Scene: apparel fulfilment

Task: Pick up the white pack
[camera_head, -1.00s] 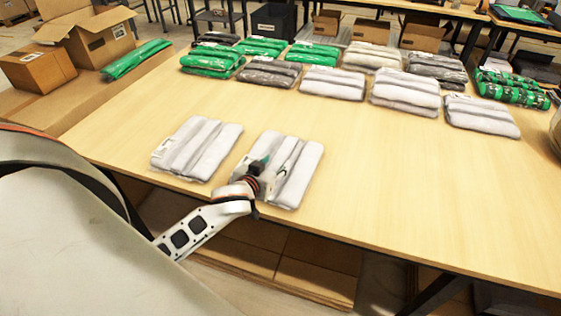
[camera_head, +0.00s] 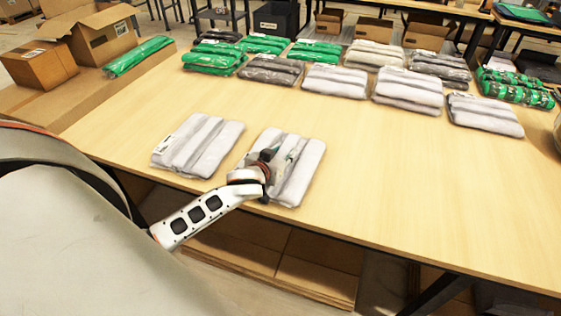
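Two white packs lie side by side near the front left of the table (camera_head: 400,190). My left gripper (camera_head: 284,157) is over the right one of these, a white pack (camera_head: 304,165) in clear wrap, and hides part of its middle. The fingers are small and partly hidden, so I cannot tell whether they are open or touch the pack. The other near white pack (camera_head: 198,146) lies flat just to the left, clear of the gripper. More white packs (camera_head: 336,80) lie in the back row, some stacked (camera_head: 408,88). My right gripper is out of view.
Cardboard boxes (camera_head: 40,65) stand at the back left.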

